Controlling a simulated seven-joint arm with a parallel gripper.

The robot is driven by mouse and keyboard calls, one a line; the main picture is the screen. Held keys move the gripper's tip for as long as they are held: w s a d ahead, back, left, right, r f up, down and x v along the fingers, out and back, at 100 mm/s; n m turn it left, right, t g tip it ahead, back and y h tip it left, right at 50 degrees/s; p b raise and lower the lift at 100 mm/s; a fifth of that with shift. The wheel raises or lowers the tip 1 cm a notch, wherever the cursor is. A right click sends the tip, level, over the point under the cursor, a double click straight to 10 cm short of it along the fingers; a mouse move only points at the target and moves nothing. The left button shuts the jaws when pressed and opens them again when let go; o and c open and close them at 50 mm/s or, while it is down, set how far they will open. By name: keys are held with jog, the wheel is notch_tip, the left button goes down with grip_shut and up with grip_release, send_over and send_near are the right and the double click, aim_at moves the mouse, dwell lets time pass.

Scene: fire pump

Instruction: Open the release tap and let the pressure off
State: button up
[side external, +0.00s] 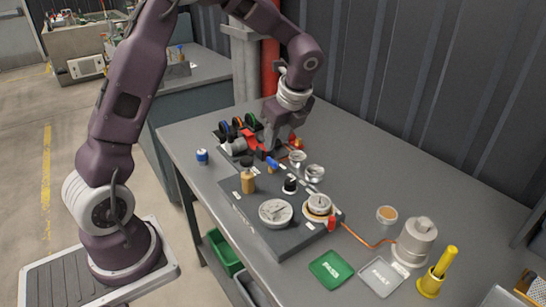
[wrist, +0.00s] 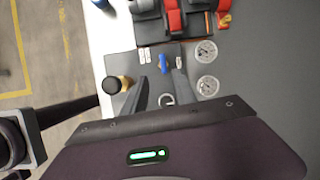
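A small blue lever (side external: 271,162), which looks like a tap handle, stands on the dark pump plate (side external: 250,217). I cannot tell for sure that it is the release tap. It also shows in the wrist view (wrist: 163,64), just beyond the fingertips and roughly centred between them. My gripper (wrist: 161,78) is open and empty, pointing down over the back of the plate. In the side view my gripper (side external: 275,150) is close to the blue lever; whether they touch cannot be told. Two round gauges (wrist: 206,51) (wrist: 207,86) lie right of the fingers.
A copper pipe (side external: 365,240) runs to a grey cylinder (side external: 414,242). Green (side external: 331,268) and grey (side external: 383,277) trays lie in front.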

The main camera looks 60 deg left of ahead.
aim_at(272, 160)
jog(key=shift+m, duration=0.4)
jog(key=x, duration=0.9)
jog(key=shift+w, duration=0.35)
grip_shut()
